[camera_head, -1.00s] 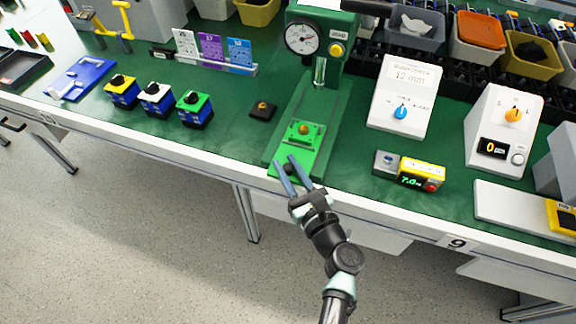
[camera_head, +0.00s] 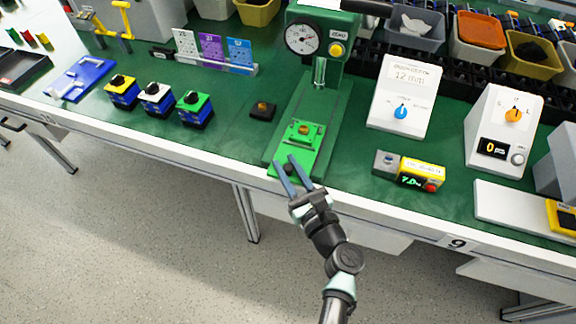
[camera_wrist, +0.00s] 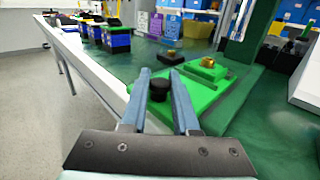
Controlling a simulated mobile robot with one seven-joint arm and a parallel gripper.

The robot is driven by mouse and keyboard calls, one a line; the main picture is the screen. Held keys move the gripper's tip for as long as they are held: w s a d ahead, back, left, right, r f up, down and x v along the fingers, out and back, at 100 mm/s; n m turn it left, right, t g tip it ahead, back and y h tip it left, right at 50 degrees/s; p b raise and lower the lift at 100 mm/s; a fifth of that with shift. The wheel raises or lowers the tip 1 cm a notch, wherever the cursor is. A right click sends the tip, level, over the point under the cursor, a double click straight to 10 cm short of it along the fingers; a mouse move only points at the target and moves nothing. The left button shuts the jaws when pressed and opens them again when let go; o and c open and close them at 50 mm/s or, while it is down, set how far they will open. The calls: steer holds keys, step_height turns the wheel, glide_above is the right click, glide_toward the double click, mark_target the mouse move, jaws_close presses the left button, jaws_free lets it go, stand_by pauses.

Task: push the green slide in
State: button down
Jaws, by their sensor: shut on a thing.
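The green slide (camera_head: 314,158) is a bright green plate on the darker green base of a press. It carries a raised green block with a brass-coloured piece (camera_head: 304,129) on top, and it also shows in the wrist view (camera_wrist: 212,90). A black knob (camera_wrist: 160,89) stands at its front end. My gripper (camera_head: 287,162) reaches in from the front table edge. In the wrist view its two blue-grey fingers (camera_wrist: 160,76) lie on either side of the knob, shut on it. The slide's front end is partly hidden by the fingers in the head view.
The press, with a round dial gauge (camera_head: 302,38), stands behind the slide. A small black block (camera_head: 262,111) lies left of the base. A yellow-and-grey box with a red button (camera_head: 410,172) is to the right. The white table edge (camera_head: 200,158) runs close under my gripper.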

mark_target(294, 153)
steer(key=shift+w+d+b, duration=0.25)
steer(key=shift+w+b, duration=0.05)
steer(key=shift+w, duration=0.4)
steer(key=shift+w+d+b, duration=0.2)
steer(key=shift+w+b, duration=0.15)
steer(key=shift+w, duration=0.3)
steer(key=shift+w+d+b, duration=0.25)
steer(key=shift+w+b, duration=0.05)
steer(key=shift+w, duration=0.4)
steer(key=c, duration=0.7)
jaws_free()
steer(key=shift+o, duration=0.2)
steer(key=p+v, duration=0.1)
steer(key=v, duration=1.2)
